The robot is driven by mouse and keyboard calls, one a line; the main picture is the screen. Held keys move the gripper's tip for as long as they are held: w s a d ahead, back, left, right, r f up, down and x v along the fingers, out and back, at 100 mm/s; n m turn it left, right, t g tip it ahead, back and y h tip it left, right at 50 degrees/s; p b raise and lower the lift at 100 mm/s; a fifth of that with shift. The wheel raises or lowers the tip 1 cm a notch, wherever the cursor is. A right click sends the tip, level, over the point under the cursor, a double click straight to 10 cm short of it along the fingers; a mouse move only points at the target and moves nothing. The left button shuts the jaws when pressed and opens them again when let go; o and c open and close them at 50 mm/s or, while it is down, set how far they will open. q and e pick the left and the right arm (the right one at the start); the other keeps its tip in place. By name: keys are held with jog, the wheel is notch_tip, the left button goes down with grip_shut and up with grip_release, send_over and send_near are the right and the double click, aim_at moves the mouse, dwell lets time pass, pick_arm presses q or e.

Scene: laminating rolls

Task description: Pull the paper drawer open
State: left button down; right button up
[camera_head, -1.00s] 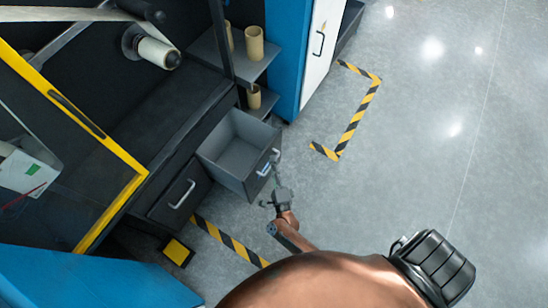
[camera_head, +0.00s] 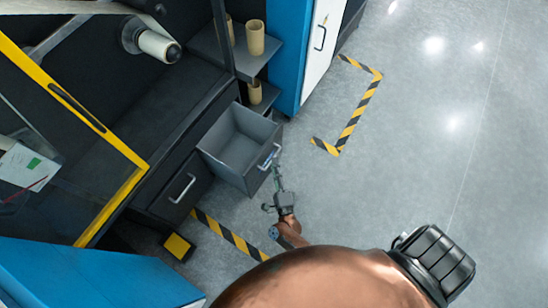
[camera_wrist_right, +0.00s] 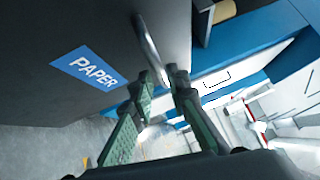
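The paper drawer (camera_head: 232,147) is pulled well out of the cabinet, and its empty grey inside shows in the head view. In the right wrist view its dark front carries a blue PAPER label (camera_wrist_right: 90,69). Its metal bar handle (camera_head: 270,157) also shows in the wrist view (camera_wrist_right: 149,46). My right gripper (camera_head: 279,172) is just in front of the handle. In the wrist view its green-padded fingers (camera_wrist_right: 163,76) are apart, with the handle's end close to the tips. Whether they touch it is unclear. My left gripper is not in view.
A closed drawer (camera_head: 181,190) sits left of the open one. Shelves with cardboard rolls (camera_head: 254,38) and a blue-and-white cabinet (camera_head: 290,55) stand behind. The yellow-framed machine (camera_head: 120,205) is at the left. The floor (camera_head: 430,130) at right is clear.

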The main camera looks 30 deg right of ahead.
jog(key=shift+v, duration=2.05)
